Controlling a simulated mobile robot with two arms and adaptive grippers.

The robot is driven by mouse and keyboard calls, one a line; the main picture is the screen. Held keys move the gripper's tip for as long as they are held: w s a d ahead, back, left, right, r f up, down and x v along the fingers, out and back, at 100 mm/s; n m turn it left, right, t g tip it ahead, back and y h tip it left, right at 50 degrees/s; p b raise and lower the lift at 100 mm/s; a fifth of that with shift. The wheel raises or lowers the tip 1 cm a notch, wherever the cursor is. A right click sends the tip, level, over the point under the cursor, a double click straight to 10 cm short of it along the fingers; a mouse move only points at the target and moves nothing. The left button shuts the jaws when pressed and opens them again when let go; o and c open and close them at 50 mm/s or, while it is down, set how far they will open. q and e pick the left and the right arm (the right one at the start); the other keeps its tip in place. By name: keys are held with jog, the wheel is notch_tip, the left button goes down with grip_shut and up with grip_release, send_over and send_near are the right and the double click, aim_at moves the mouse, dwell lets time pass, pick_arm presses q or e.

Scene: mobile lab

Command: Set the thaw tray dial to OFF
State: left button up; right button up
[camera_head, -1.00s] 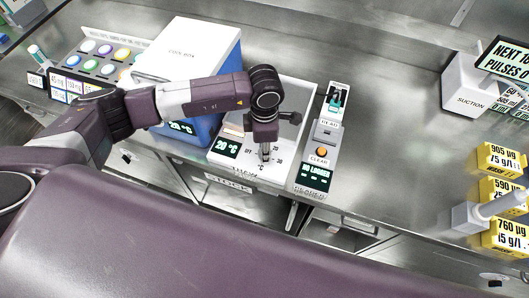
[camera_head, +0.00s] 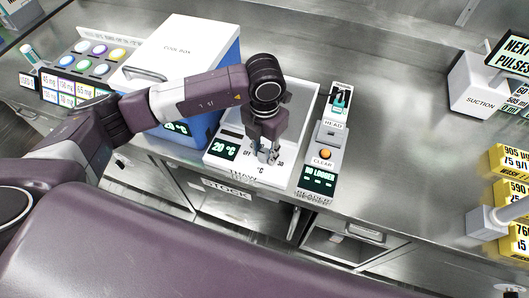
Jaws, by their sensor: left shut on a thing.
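The white thaw tray (camera_head: 303,101) stands on the steel bench, to the right of the blue cool box. Its small display (camera_head: 225,148) reads 20 °C, and an OFF mark (camera_head: 246,153) shows left of the dial, with other marks around it. My left gripper (camera_head: 268,155) points down over the tray's front panel, shut on the dial. The fingers hide most of the dial, so I cannot tell which mark it points to. My right gripper is not in view.
A cool box (camera_head: 185,50) stands left of the tray, under my left arm. A reader (camera_head: 322,150) with a CLEAR button and a "NO LOGGER" display stands close on the right. A suction unit (camera_head: 480,85) and yellow labelled boxes (camera_head: 508,160) are at far right. Bench between is clear.

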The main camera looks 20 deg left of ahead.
aim_at(265, 153)
pick_arm(q)
jog(key=shift+r+n, duration=0.1)
jog(key=shift+n, duration=0.6)
jog(key=shift+w, duration=0.1)
jog(key=o, duration=1.1)
jog(key=shift+o, duration=0.2)
notch_tip(265, 153, up, 12)
